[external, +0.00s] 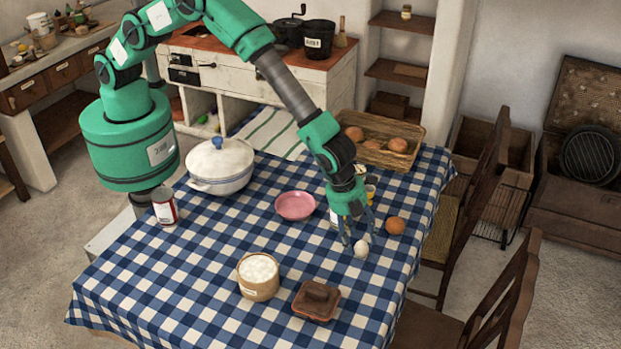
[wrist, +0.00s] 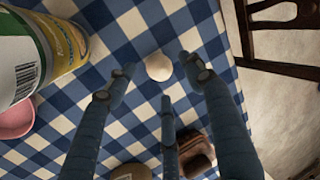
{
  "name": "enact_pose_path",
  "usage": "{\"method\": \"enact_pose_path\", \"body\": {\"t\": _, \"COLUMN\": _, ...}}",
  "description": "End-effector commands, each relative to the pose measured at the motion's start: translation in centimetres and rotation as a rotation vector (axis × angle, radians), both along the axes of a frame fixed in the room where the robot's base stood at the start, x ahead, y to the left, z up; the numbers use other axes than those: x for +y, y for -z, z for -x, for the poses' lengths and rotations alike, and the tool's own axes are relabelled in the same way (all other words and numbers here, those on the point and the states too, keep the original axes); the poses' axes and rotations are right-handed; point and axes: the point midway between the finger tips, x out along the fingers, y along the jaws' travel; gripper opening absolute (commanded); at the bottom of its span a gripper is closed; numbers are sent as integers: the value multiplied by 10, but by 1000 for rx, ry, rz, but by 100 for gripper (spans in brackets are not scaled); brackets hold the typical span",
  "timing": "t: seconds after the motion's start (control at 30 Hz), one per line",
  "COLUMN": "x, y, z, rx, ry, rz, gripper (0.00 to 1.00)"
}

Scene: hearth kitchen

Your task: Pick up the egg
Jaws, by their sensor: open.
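The white egg (external: 361,248) lies on the blue-and-white checked tablecloth near the table's right side. In the wrist view the egg (wrist: 159,67) shows whole, between the spread fingertips. In the wrist view my gripper (wrist: 156,78) is open, with three dark fingers apart and nothing held. I cannot tell whether any finger touches the egg.
A brown round item (external: 395,225) sits behind the egg. A labelled can (wrist: 38,55) stands close by, with a pink bowl (external: 295,205) to the left. A brown dish (external: 316,300) and a tub of white pieces (external: 258,277) stand in front. Chairs (external: 505,290) line the right edge.

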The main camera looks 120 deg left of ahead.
Motion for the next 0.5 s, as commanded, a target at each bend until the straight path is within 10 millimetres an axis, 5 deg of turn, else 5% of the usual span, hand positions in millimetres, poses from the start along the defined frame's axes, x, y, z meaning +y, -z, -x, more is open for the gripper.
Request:
{"method": "enact_pose_path", "body": {"t": 0.23, "x": 3, "y": 27, "z": -6, "rx": 2, "ry": 0, "rz": 0, "gripper": 53}}
{"method": "enact_pose_path", "body": {"t": 0.5, "x": 3, "y": 32, "z": -8, "rx": 0, "ry": 0, "rz": 0, "gripper": 53}}
